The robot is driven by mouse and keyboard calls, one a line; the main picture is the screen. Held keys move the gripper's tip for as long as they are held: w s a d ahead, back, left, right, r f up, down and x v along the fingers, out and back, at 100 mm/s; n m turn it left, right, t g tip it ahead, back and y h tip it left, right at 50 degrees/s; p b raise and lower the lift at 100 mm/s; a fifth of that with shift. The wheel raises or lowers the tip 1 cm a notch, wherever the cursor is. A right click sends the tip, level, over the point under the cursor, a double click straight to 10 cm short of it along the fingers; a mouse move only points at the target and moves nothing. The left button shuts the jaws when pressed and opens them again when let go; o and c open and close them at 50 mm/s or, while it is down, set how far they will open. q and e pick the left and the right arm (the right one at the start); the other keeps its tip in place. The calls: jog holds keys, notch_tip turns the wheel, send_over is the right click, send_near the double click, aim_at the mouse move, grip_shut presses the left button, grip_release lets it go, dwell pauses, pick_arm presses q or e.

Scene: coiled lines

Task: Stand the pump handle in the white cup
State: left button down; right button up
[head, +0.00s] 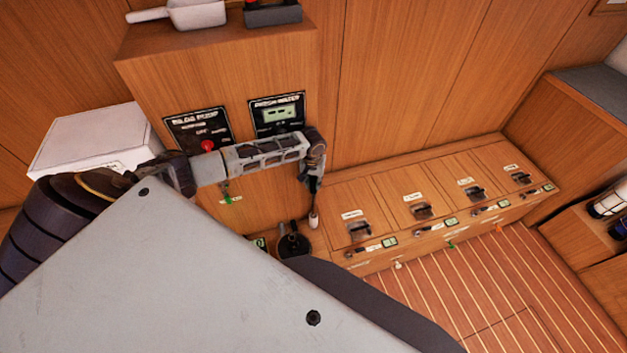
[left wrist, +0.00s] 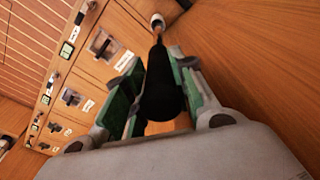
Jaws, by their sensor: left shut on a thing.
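My left gripper (head: 313,182) is shut on the black pump handle (left wrist: 161,88), with its green-padded fingers on either side of the thick grip. The handle's thin end points away from the wrist camera, and downward in the head view. A small white round piece, apparently the white cup (head: 314,219), shows at that thin end, low beside the wooden front. It also shows at the top of the left wrist view (left wrist: 158,21). I cannot tell whether the handle's tip is inside it or only in line with it. My right gripper is not in view.
A dark round fitting (head: 293,243) with an upright stem sits just left of the cup. A bench with several latched lids (head: 421,209) runs to the right. The bilge pump panel (head: 198,132) with a red knob is behind my arm. A white box (head: 92,142) stands at left.

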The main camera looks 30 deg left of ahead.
pick_arm(q)
jog(key=shift+f, duration=0.5)
dwell(0.3)
jog(key=c, duration=1.1)
grip_release()
jog(key=shift+o, duration=0.2)
jog(key=o, duration=0.4)
jog(key=shift+c, duration=0.2)
jog(key=shift+r, duration=0.15)
jog(key=shift+w+a+r+p, duration=0.1)
jog(key=shift+r+p, duration=2.3)
jog(key=shift+p, duration=0.3)
jog(key=shift+r+p, duration=0.3)
jog(key=shift+r, duration=0.8)
